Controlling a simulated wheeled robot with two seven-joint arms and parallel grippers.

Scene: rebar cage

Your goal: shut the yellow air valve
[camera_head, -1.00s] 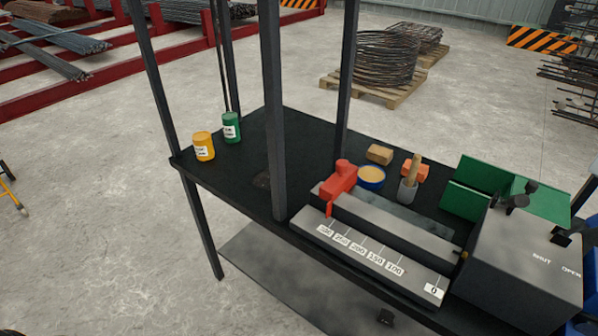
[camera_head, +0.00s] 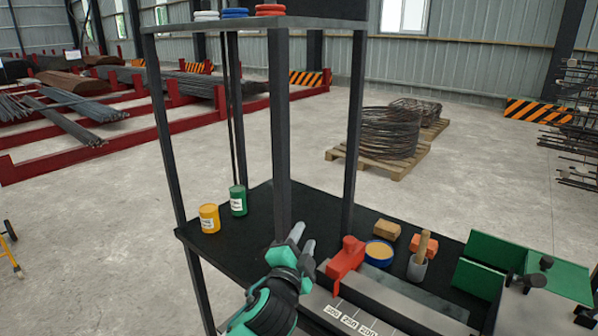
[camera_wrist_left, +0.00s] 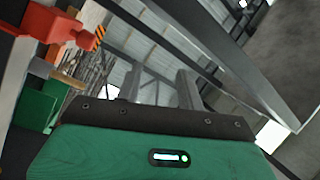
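I cannot make out a yellow air valve in either current view. My left gripper (camera_head: 303,240) is raised in front of the black bench's near edge, left of the red stop block (camera_head: 345,259). Its two grey fingers are apart with nothing between them, and they also show apart in the left wrist view (camera_wrist_left: 157,88). The red block shows at the upper left of the left wrist view (camera_wrist_left: 55,28). My right gripper is not in view.
Dark posts (camera_head: 282,130) rise to a shelf.

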